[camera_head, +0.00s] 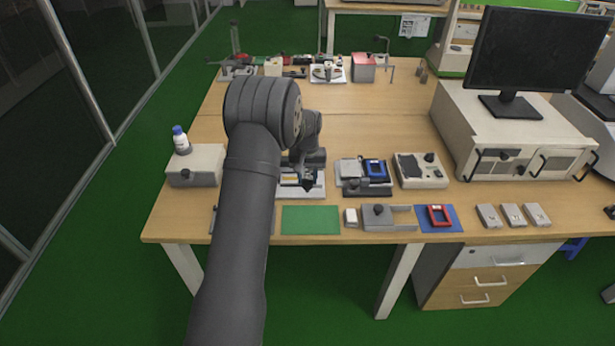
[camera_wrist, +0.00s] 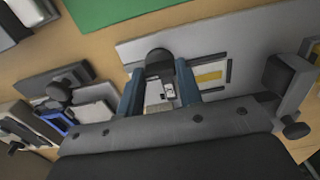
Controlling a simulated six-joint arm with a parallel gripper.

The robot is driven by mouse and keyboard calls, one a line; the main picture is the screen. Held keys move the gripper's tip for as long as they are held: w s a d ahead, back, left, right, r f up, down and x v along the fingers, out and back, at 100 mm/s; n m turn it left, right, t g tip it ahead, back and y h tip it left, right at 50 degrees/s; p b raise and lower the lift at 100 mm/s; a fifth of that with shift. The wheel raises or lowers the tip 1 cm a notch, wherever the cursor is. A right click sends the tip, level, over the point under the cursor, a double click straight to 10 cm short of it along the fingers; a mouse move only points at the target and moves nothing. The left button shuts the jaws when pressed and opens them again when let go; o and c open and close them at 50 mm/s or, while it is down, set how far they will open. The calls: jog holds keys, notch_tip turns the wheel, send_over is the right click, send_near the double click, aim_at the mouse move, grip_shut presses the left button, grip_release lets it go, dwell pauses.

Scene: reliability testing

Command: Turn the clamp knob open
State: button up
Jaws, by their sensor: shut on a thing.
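The clamp fixture, a light grey plate (camera_head: 312,191), lies below my gripper (camera_head: 306,184) near the front middle of the table. In the wrist view its grey plate (camera_wrist: 225,42) spans the upper right. My gripper (camera_wrist: 160,70) has two blue-grey fingers, one on each side of a dark rounded clamp knob (camera_wrist: 158,57), and is shut on it. The lower part of the knob is hard to make out between the fingers. A part with a yellow patch (camera_wrist: 209,75) lies in a black frame beside the right finger.
A dark block with a side knob (camera_wrist: 296,130) stands at the plate's right end in the wrist view. A green mat (camera_head: 310,220) lies in front. A fixture with a blue device (camera_head: 376,169) and a grey control box (camera_head: 421,170) stand to the right. The table behind is mostly clear.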

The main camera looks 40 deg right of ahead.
aim_at(307, 179)
jog(key=o, duration=1)
notch_tip(307, 179, up, 18)
jog(key=shift+f, duration=0.25)
notch_tip(307, 179, down, 18)
jog(key=shift+r, duration=0.25)
dwell(0.4)
